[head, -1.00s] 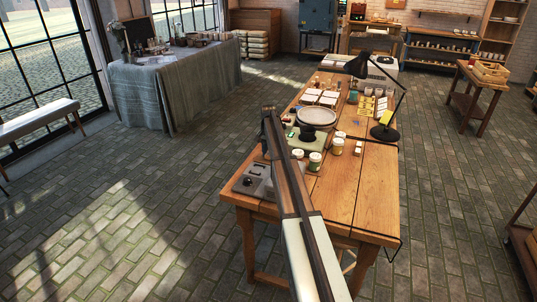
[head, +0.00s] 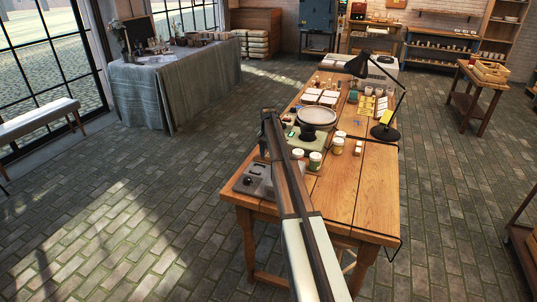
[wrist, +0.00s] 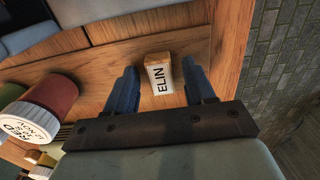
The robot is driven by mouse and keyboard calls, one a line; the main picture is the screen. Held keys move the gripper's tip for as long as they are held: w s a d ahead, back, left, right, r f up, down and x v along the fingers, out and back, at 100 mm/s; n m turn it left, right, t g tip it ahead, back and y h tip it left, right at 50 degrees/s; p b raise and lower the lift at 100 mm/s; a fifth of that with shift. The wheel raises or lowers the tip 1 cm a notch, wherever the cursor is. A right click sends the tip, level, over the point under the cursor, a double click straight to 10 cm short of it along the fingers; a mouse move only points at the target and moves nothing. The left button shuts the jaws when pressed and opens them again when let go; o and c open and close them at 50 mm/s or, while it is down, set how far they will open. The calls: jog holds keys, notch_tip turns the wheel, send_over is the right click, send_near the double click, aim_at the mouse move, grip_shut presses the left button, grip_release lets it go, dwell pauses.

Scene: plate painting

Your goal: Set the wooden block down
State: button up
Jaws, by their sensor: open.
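The wooden block (wrist: 158,78) is small and pale, with a white face lettered ELIN. In the wrist view it is on the wooden table (wrist: 95,62), between the two blue fingers of my gripper (wrist: 158,70). The fingers are open, with a gap on each side of the block. In the head view my arm crosses the near part of the table (head: 345,195). My gripper and the block cannot be made out there.
A jar with a red body and white lid (wrist: 52,103) stands left of the left finger. A grey device (head: 257,180) sits at the table's near left corner. Several jars (head: 315,161), a round plate (head: 317,116) and a black lamp (head: 385,132) are farther back. The near right tabletop is clear.

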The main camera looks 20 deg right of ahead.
aim_at(268, 155)
notch_tip(268, 155, up, 12)
jog(key=shift+r, duration=0.15)
dwell(0.5)
dwell(0.3)
